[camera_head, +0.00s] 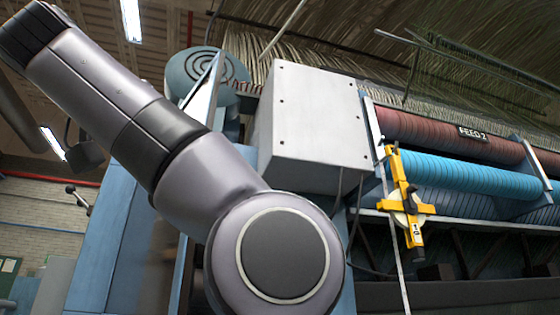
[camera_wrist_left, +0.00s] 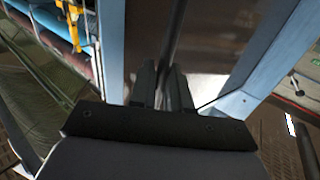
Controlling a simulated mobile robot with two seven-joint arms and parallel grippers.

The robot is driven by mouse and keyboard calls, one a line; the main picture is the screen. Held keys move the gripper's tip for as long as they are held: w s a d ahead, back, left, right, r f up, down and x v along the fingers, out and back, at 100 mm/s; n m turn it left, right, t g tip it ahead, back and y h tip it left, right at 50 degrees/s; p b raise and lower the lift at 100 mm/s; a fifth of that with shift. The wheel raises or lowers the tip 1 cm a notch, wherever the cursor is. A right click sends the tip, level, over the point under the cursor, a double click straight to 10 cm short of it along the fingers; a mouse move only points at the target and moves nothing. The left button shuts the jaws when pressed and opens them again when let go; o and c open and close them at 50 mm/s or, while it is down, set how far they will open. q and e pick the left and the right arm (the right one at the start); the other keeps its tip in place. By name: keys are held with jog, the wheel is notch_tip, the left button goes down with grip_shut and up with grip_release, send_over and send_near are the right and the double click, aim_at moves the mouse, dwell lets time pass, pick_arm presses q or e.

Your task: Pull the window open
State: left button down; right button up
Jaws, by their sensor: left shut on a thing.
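In the left wrist view, the window is a dark brownish pane (camera_wrist_left: 222,48) with a pale blue frame (camera_wrist_left: 268,58). A dark, slim bar, seemingly the window's handle (camera_wrist_left: 176,35), stands in front of the pane. My left gripper (camera_wrist_left: 164,88) is shut on this bar, with a finger on either side. In the head view my left arm crosses from the upper left and its large round joint fills the lower middle. It hides the left gripper and much of the window area. My right gripper is in neither view.
A grey box (camera_head: 312,125) stands right of my arm in the head view. Further right are a red roll (camera_head: 450,135), a blue roll (camera_head: 460,172) and a yellow tool (camera_head: 404,200). A blue panel (camera_head: 100,245) stands at left.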

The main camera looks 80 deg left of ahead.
pick_arm(q)
jog(key=c, duration=1.3)
grip_release()
jog(key=shift+a+r, duration=0.1)
jog(key=shift+o, duration=0.2)
jog(key=shift+s+a, duration=0.1)
jog(key=shift+d, duration=0.25)
jog(key=p+v, duration=0.3)
jog(key=v, duration=0.3)
jog(key=shift+s+d, duration=0.3)
